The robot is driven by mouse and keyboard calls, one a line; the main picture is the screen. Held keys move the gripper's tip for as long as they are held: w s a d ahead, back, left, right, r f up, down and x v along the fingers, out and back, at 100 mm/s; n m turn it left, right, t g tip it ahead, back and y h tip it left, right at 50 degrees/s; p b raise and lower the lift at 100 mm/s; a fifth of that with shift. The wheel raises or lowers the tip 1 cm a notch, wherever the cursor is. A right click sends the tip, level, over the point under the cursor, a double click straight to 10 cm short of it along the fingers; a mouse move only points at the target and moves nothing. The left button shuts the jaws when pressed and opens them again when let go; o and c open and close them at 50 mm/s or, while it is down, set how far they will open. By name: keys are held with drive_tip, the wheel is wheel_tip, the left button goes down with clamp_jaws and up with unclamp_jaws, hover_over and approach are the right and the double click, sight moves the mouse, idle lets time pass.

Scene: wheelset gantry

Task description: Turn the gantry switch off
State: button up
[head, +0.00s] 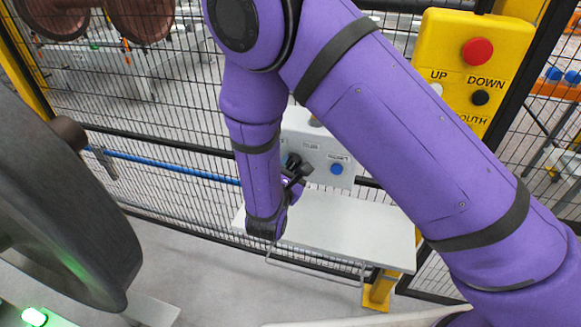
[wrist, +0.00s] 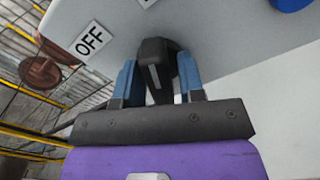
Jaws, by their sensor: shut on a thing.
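The gantry switch is a black knob (wrist: 155,55) with a pale line on its handle, on a grey control box (head: 318,165). An OFF label (wrist: 91,41) is left of the knob in the wrist view. My gripper (wrist: 158,82) has its blue fingers on either side of the knob's handle and is shut on it. In the head view my gripper (head: 296,172) is at the front of the box, and my arm and gripper partly hide the switch there.
A blue button (head: 336,168) sits right of the switch. A white shelf (head: 345,228) lies below the box. Behind is a black mesh fence (head: 180,125). A yellow panel (head: 450,45) with UP and DOWN labels stands at right, a large dark wheel (head: 60,200) at left.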

drive_tip(key=n, duration=0.7)
drive_tip(key=shift+n, duration=0.3)
drive_tip(key=n, duration=0.6)
drive_tip(key=shift+n, duration=0.4)
drive_tip(key=o, duration=0.7)
drive_tip(key=shift+c, duration=0.2)
drive_tip(key=v, duration=1.1)
